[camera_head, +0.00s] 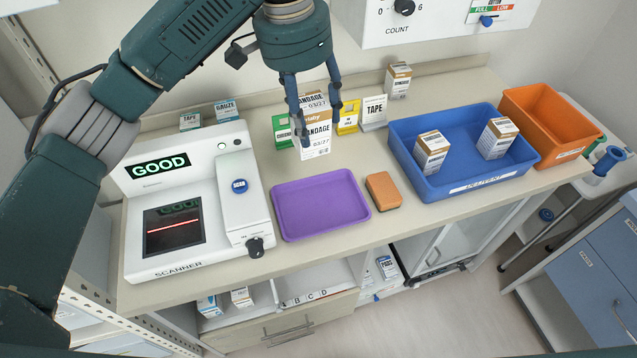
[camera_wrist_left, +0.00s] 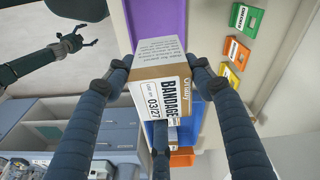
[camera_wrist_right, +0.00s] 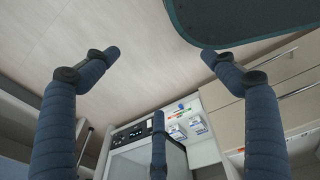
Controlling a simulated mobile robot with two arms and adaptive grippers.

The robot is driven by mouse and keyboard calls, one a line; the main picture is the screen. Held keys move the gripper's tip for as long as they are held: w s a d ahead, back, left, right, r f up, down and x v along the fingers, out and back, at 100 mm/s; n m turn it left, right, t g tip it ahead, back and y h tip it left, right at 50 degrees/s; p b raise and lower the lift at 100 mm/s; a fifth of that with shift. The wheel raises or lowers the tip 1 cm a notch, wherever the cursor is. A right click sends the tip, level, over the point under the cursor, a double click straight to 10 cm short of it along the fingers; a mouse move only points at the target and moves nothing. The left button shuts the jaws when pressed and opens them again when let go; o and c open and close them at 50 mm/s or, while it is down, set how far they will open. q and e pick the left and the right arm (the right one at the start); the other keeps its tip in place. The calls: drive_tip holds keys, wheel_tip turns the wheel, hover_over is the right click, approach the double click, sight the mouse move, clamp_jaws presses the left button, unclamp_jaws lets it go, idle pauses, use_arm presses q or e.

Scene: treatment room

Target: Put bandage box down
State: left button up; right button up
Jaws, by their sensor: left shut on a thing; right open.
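My left gripper (camera_head: 318,128) is shut on a white and brown bandage box (camera_head: 316,142), behind the purple tray (camera_head: 318,238). The box face reads "BANDAGE 03/27". In the left wrist view the box (camera_wrist_left: 160,72) sits between the two fingers, with its label facing the camera. I cannot tell whether its base touches the counter. My right gripper (camera_wrist_right: 160,55) is open and empty in the right wrist view, above the floor. It also shows at the upper left of the left wrist view (camera_wrist_left: 76,38).
A scanner (camera_head: 190,255) showing "GOOD" stands left of the tray. An orange-brown block (camera_head: 383,191) lies right of it. A blue bin (camera_head: 470,187) holds two similar boxes; an orange bin (camera_head: 535,112) stands beyond. Green, yellow and TAPE cards (camera_head: 374,110) stand close around the held box.

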sight(320, 153)
use_arm(q)
drive_tip(key=shift+s+d+f+m, duration=0.1)
drive_tip(key=shift+d+f+m, duration=0.1)
drive_tip(key=shift+d, duration=0.2)
drive_tip(key=shift+d+f+m, duration=0.1)
drive_tip(key=shift+d+m, duration=0.1)
drive_tip(key=shift+d, duration=0.2)
wheel_tip(320, 153, down, 4)
drive_tip(key=shift+s+d+r+p, duration=0.15)
drive_tip(key=shift+r+p, duration=0.1)
drive_tip(key=shift+p, duration=0.15)
wheel_tip(320, 153, down, 5)
drive_tip(key=shift+s+r+p, duration=0.1)
drive_tip(key=shift+r+p, duration=0.1)
drive_tip(key=shift+p, duration=0.3)
wheel_tip(320, 153, down, 10)
drive_tip(key=shift+f+p, duration=0.15)
drive_tip(key=shift+p, duration=0.85)
drive_tip(key=shift+f, duration=0.4)
use_arm(e)
drive_tip(key=s+a+r, duration=0.1)
drive_tip(key=s+r, duration=0.2)
drive_tip(key=s, duration=0.2)
drive_tip(key=shift+a+r+g, duration=0.2)
drive_tip(key=shift+r+g, duration=0.05)
drive_tip(key=shift+g, duration=0.15)
use_arm(q)
drive_tip(key=shift+f, duration=0.1)
use_arm(e)
drive_tip(key=shift+a, duration=0.1)
